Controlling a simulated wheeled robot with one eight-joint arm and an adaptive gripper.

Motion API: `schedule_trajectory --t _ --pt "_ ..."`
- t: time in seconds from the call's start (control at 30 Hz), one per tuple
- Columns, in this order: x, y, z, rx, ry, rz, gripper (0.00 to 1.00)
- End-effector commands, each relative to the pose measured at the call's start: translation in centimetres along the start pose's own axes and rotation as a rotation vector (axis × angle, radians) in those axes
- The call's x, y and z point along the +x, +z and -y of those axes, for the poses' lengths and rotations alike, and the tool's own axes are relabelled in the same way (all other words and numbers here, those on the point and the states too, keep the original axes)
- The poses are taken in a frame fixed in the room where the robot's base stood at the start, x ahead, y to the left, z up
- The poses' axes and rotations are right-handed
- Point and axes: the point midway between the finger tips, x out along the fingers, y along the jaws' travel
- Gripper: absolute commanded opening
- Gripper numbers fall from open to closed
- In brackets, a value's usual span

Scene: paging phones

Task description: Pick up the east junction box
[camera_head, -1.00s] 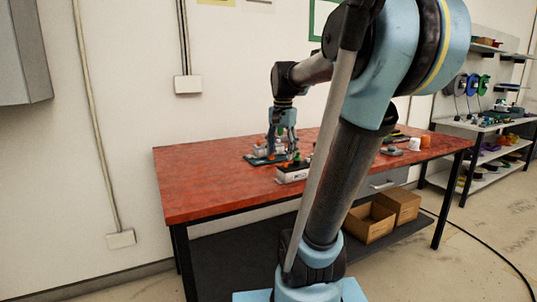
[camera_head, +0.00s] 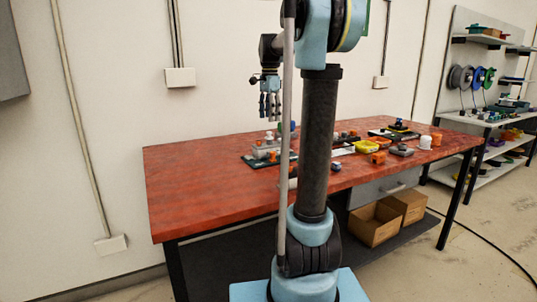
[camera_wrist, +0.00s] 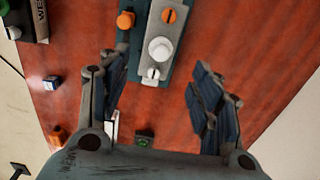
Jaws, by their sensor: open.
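My gripper (camera_head: 270,104) is raised above the red workbench (camera_head: 205,185), with its fingers pointing down. In the wrist view my gripper (camera_wrist: 160,60) is open and empty. A grey box (camera_wrist: 158,65) with a white round knob and an orange round part lies on a dark plate beyond and between the fingers. It also shows in the head view as a grey device (camera_head: 264,150). I can read no name on it. A dark and white box (camera_wrist: 32,15) at the wrist view's upper left has lettering starting "WES". I cannot tell which thing is the east junction box.
A small blue cube (camera_wrist: 51,82) and an orange piece (camera_wrist: 58,135) lie near the bench edge. Yellow trays (camera_head: 367,146) and a white cup (camera_head: 425,142) stand farther right. The bench's left part is clear. Cardboard boxes (camera_head: 374,224) sit on the lower shelf.

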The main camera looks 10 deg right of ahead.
Motion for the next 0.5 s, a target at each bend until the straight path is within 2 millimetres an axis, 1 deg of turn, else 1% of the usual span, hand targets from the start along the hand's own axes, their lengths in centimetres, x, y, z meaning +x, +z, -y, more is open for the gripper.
schedule_trajectory --t 0.03,0.3,0.5 --pt "1.0 -0.1 0.0 0.001 0.0 0.0 0.58" --pt "5.6 -0.2 0.0 0.002 0.0 0.0 0.58" --pt "8.4 -0.2 -0.1 0.002 0.0 0.0 0.58"
